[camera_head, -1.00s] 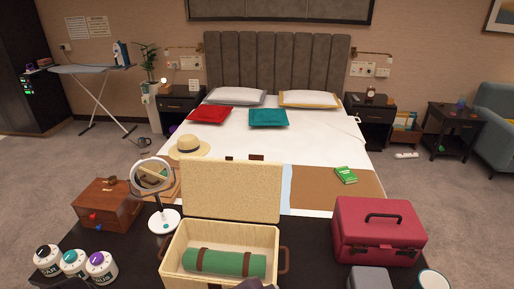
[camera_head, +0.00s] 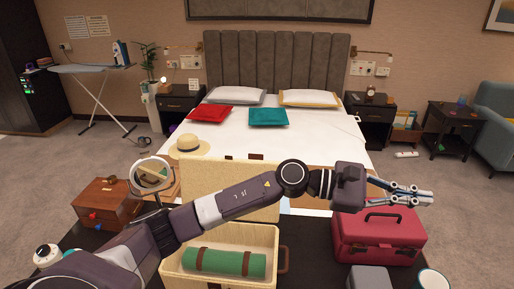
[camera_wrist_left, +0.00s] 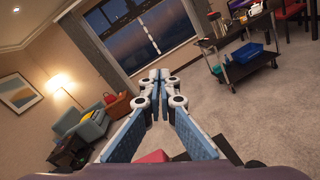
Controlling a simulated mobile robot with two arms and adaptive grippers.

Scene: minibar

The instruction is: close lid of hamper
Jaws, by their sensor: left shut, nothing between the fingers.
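The hamper (camera_head: 177,271) is a cream box with its lid (camera_head: 231,171) standing upright at the back, open. A green roll (camera_head: 224,262) with brown straps lies inside it. My left arm crosses in front of the lid and hides part of it. My left gripper (camera_head: 430,197) is to the right of the hamper, above a red case, shut and empty. In the left wrist view the gripper (camera_wrist_left: 160,75) has its fingers together and points out into the room. The hamper does not show in that view. My right gripper is not in view.
The red case (camera_head: 375,240) with a dark handle stands right of the hamper. A grey box (camera_head: 369,279) and a white cup (camera_head: 433,280) are at the front right. A round mirror (camera_head: 150,173) and a wooden box (camera_head: 106,203) stand to the left. The bed is behind.

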